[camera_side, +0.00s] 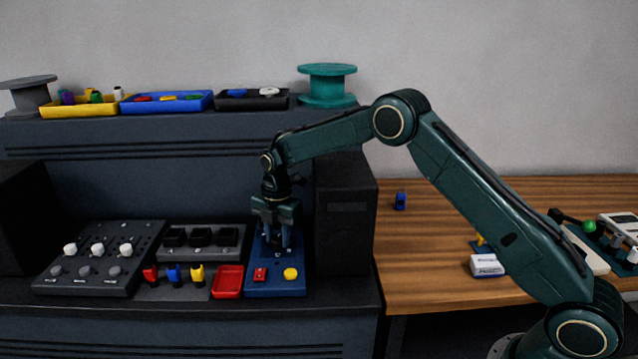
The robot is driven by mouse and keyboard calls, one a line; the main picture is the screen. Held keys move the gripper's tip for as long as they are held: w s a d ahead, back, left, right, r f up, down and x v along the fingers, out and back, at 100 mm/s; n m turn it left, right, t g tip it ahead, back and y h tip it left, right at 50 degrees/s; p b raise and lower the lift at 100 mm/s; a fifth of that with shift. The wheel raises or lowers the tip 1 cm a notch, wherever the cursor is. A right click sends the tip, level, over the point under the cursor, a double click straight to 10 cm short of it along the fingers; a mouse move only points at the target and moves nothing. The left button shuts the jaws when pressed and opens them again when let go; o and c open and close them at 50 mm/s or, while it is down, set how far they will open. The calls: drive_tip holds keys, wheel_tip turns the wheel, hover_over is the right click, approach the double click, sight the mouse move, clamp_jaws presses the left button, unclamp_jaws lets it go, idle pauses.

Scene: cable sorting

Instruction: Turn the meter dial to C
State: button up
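The blue meter (274,279) stands on the dark shelf of the console, right of the small red tray. It has a red part and a yellow round part near its front edge. My gripper (277,247) points down over the back half of the meter, with its fingers low at the panel. The fingers hide the dial, so its setting and any letter marks cannot be read. I cannot tell whether the fingers touch or grip the dial.
A small red tray (228,281) and red, blue and yellow connectors (173,276) stand left of the meter. A grey panel with white knobs (98,258) is farther left. A tall dark box (345,215) rises close on the right. Wooden table (425,255) lies beyond it.

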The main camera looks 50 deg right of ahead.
sight(280, 239)
drive_tip(key=shift+m, duration=0.7)
drive_tip(key=o, duration=1)
drive_tip(key=shift+c, duration=0.2)
drive_tip(key=shift+r, duration=0.1)
wheel_tip(280, 239, up, 14)
drive_tip(key=shift+s, duration=0.3)
